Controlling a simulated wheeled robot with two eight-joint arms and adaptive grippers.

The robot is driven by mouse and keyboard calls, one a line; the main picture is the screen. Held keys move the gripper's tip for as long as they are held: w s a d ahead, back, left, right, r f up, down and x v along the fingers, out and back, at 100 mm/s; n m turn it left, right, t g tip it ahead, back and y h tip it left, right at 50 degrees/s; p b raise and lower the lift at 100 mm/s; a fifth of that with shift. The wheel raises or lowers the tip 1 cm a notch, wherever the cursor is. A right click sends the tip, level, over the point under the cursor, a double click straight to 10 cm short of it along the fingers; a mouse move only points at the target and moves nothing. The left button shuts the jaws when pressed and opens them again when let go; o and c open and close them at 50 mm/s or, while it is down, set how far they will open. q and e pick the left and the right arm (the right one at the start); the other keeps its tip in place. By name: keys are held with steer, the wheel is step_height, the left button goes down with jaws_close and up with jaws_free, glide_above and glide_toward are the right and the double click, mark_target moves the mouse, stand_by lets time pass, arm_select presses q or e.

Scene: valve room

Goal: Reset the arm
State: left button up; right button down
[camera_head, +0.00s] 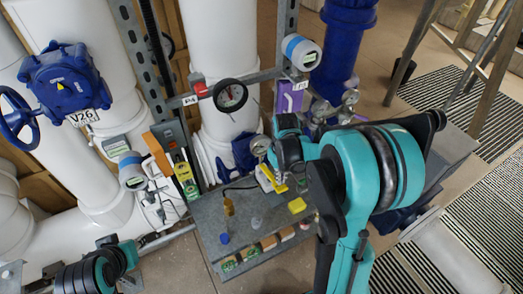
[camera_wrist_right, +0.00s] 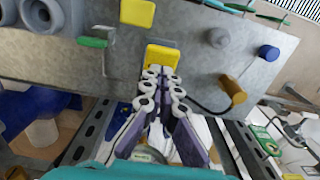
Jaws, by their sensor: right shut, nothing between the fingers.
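My right arm (camera_head: 350,170), teal and black, reaches in over the grey bench (camera_head: 208,215). My right gripper (camera_head: 270,180) points down at the bench's back edge. In the right wrist view its grey and purple fingers (camera_wrist_right: 160,74) are closed together with nothing between them. Their tips overlap a yellow piece (camera_wrist_right: 163,56) on the bench; I cannot tell whether they touch it. My left arm (camera_head: 95,270) shows only in part at the lower left corner, and its gripper is not seen.
A second yellow block (camera_head: 297,205), an amber item (camera_head: 228,205) and a blue-capped item (camera_head: 224,238) stand on the bench. Floor grating (camera_head: 470,100) lies right.

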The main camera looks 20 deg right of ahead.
step_height(320, 180, up, 4)
steer(key=shift+f+p, duration=0.1)
steer(key=shift+p, duration=1.1)
steer(key=shift+f, duration=0.1)
